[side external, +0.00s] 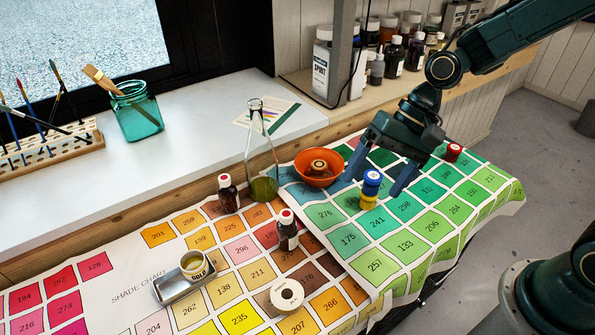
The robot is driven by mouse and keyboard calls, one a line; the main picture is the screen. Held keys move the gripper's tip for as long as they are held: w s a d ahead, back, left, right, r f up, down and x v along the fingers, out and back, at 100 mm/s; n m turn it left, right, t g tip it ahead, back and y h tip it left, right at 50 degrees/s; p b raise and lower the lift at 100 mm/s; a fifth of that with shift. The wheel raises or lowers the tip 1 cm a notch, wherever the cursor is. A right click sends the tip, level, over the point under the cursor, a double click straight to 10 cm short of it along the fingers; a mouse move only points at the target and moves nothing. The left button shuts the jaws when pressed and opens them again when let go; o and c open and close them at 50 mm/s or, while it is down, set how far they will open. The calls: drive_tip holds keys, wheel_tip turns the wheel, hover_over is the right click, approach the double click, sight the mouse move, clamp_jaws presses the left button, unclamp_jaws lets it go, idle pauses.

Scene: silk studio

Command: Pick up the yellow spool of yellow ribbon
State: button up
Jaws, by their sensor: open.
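The yellow spool of yellow ribbon (368,201) stands on the green part of the shade chart. A blue spool (371,179) appears stacked directly on top of it. My gripper (373,186) points down with its two fingers apart, one to each side of the blue spool in the picture. The fingertips appear at about the height of the stack, but I cannot tell how far they are in depth or whether they touch it. The gripper holds nothing that I can see.
An orange bowl (307,175) with a tan spool (318,167) stands left of the stack. A glass flask (262,170) and dark bottles (288,232) stand farther left. A red spool (453,152) is to the right. The chart's front right is clear.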

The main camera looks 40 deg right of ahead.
drive_tip(key=w+a+f+m+g+y, duration=0.2)
drive_tip(key=a+f+m+y, duration=0.15)
drive_tip(key=f, duration=0.45)
drive_tip(key=m+y, duration=0.4)
drive_tip(key=m, duration=0.3)
approach(291, 291)
drive_tip(key=shift+w+d+r+h, duration=0.3)
drive_tip(key=shift+d+r, duration=0.25)
drive_tip(key=shift+d, duration=0.15)
drive_tip(key=shift+a+f+m, duration=0.2)
drive_tip(key=shift+f+m, duration=0.25)
drive_tip(key=shift+s+a, duration=0.1)
drive_tip(key=shift+a, duration=0.05)
drive_tip(key=shift+x, duration=4.2)
drive_tip(key=shift+a+r, duration=0.15)
drive_tip(key=shift+x, duration=2.5)
drive_tip(key=shift+s+a+r, duration=0.1)
drive_tip(key=shift+r, duration=0.1)
